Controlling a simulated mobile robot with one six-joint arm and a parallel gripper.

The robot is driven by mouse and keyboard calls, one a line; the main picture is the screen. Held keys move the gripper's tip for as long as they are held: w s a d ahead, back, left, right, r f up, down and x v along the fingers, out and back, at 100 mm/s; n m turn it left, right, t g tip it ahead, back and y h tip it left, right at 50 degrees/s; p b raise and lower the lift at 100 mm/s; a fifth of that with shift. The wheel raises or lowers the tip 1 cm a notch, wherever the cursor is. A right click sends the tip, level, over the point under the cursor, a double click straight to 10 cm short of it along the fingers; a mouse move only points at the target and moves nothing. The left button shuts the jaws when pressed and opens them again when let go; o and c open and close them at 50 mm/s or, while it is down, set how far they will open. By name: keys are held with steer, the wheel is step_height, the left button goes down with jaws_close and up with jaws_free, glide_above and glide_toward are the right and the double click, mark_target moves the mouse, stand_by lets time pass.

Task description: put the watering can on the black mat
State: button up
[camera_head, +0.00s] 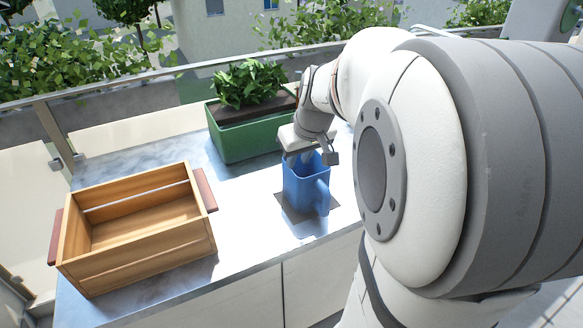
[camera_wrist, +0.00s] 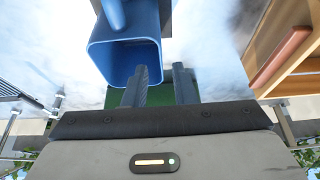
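The blue watering can (camera_head: 304,188) is upright over the dark mat (camera_head: 291,213), within its outline. Its base appears to rest on the mat, though its body hides most of it. My gripper (camera_head: 309,157) is at the can's top rim. In the wrist view, the can (camera_wrist: 118,52) shows its square opening and spout or handle at the top left. My gripper's fingers (camera_wrist: 161,80) are spread apart there, with the can's rim edge between them and visible gaps on both sides.
A wooden crate (camera_head: 140,252) with red-brown handles stands left on the counter (camera_head: 247,220). A green planter (camera_head: 246,138) with a leafy plant is behind the can. Counter between crate and can is clear. A glass railing (camera_head: 130,136) runs along the back.

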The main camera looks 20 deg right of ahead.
steer(key=s+a+f+g, duration=0.1)
steer(key=s+a+f, duration=0.1)
steer(key=s+a, duration=0.3)
steer(key=s+a+f+g, duration=0.1)
steer(key=s+a+f, duration=0.1)
steer(key=s+a, duration=0.4)
steer(key=s, duration=0.4)
steer(key=shift+s+a+f, duration=0.2)
steer(key=shift+a+f, duration=0.05)
steer(key=shift+p+v, duration=0.75)
steer(key=shift+v, duration=0.05)
steer(key=shift+w, duration=0.15)
